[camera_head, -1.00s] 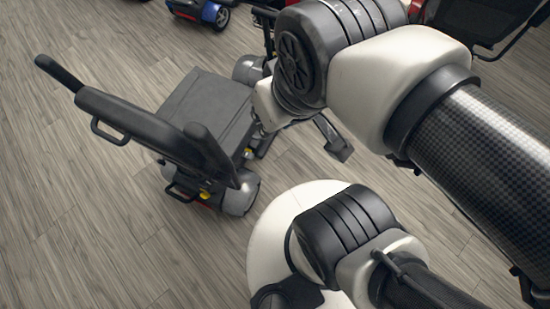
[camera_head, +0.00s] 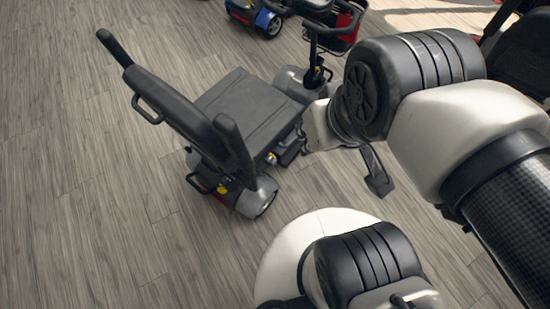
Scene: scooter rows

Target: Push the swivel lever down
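A dark grey mobility scooter (camera_head: 255,108) stands on the wooden floor left of my arm, its backrest and armrests toward the left. Small yellow parts show low under the seat, one near the rear wheel (camera_head: 222,188) and one at the seat's side (camera_head: 271,158). I cannot tell whether either is the swivel lever. My arm comes in from the right, and its pale wrist part is close to the seat's right side. A dark angled piece (camera_head: 377,175) hangs below the arm and may be part of my gripper. Its fingers cannot be made out, and nothing held is visible.
A blue and black scooter (camera_head: 262,18) stands at the top, with a steering column and a red-black basket (camera_head: 335,28) beside it. Another dark seat shows at the right edge. The wooden floor (camera_head: 70,210) at the left is clear.

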